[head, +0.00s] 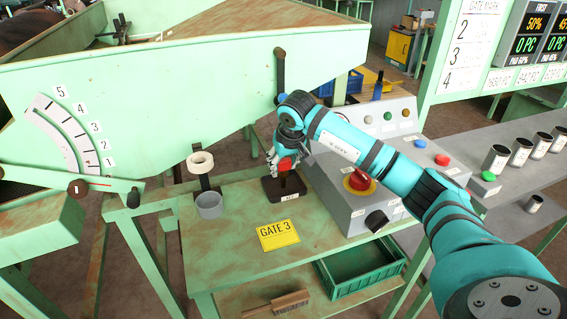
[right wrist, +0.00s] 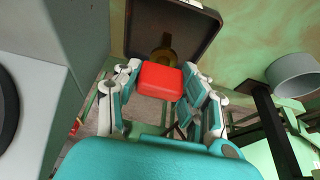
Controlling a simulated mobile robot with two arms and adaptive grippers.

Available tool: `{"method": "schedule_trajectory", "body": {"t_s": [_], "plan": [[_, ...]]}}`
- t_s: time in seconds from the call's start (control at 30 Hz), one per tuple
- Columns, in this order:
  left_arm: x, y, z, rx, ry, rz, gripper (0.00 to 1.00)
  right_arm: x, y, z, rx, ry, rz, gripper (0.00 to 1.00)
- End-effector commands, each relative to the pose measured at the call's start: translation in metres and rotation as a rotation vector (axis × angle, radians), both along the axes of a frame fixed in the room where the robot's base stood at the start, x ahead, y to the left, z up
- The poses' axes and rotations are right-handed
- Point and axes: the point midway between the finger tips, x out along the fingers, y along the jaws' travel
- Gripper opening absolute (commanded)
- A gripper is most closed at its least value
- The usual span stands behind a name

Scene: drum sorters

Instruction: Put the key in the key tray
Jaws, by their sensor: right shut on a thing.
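The key has a red head (right wrist: 161,80) and a brass-coloured part beyond it (right wrist: 166,48). My right gripper (head: 283,160) is shut on the red head, which also shows in the head view (head: 284,164). The key tray is a small dark tray (head: 271,195) with a label on its front edge, standing on the green bench. It shows at the top of the right wrist view (right wrist: 205,30). The key is over the tray, its brass end pointing into it. I cannot tell whether it touches the tray floor. My left gripper is not in view.
A grey control box (head: 345,215) with a red mushroom button (head: 359,181) stands close to the right of the tray. A yellow GATE 3 card (head: 278,234) lies in front. Green bench top around the card is clear.

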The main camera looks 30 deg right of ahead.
Motion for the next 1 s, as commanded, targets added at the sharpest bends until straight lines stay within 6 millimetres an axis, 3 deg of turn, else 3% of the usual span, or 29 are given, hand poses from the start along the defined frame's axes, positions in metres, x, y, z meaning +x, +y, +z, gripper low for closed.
{"method": "schedule_trajectory", "body": {"t_s": [0.07, 0.1, 0.23, 0.63, 1.0], "plan": [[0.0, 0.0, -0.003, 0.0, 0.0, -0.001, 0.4, 0.0, 0.0, -0.003, -0.001, -0.001, 0.0, 0.07], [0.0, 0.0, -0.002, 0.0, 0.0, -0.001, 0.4, 0.0, 0.0, -0.002, 0.0, 0.0, 0.0, 0.46], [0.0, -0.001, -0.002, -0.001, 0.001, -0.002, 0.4, 0.0, 0.0, -0.002, 0.0, 0.0, 0.0, 0.63], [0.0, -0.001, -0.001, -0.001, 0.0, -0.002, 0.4, -0.002, 0.0, 0.007, 0.0, -0.002, 0.0, 0.64], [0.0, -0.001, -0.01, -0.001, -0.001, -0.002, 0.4, -0.029, 0.007, 0.076, 0.0, -0.005, 0.0, 0.64]]}}
